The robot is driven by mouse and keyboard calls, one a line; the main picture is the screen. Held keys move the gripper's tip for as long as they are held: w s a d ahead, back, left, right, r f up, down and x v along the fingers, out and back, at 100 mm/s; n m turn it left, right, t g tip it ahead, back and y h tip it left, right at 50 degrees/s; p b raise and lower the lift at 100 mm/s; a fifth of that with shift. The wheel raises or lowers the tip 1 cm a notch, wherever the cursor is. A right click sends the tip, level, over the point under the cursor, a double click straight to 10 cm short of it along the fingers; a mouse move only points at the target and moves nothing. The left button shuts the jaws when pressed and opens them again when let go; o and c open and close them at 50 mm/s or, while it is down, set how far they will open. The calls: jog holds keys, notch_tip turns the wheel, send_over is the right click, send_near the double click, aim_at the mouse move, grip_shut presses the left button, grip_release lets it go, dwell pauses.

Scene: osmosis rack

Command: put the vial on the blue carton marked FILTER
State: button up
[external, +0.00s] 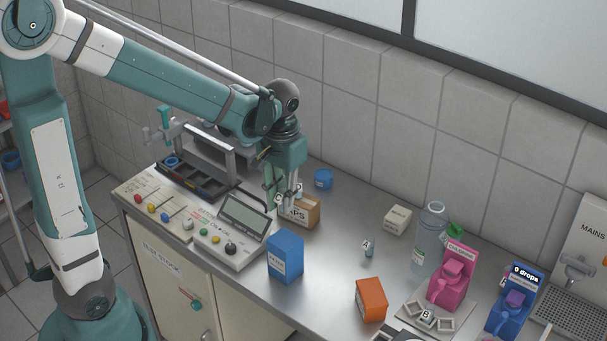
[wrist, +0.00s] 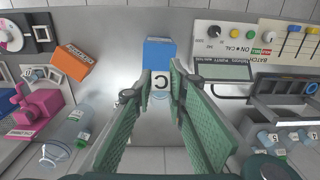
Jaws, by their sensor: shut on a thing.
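The blue carton (external: 285,257) stands upright on the counter in front of the meter, with a white label too small to read. It also shows in the wrist view (wrist: 160,54), just beyond my fingertips. My gripper (external: 284,194) is above and partly in front of the cardboard CAPS box. In the wrist view its green fingers (wrist: 160,84) are shut on a small vial with a white label marked C (wrist: 161,82). The vial is apart from the carton in the external view. Another small vial (external: 367,247) stands on the open counter to the right.
The CAPS box (external: 301,213) is close under my gripper. The meter (external: 238,225) and a dark rack (external: 195,180) are to the left. An orange carton (external: 371,299), a clear bottle (external: 430,235) and a pink dispenser (external: 452,277) are to the right.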

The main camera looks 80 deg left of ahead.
aim_at(282, 212)
dwell(0.4)
jog(key=shift+f, duration=2.95)
jog(key=shift+f, duration=2.05)
jog(key=shift+f+b, duration=0.2)
jog(key=shift+b, duration=0.1)
jog(key=o, duration=0.7)
jog(key=shift+r, duration=0.15)
jog(key=shift+d+r+p, duration=0.2)
jog(key=shift+r+p, duration=0.2)
jog(key=shift+r, duration=5.65)
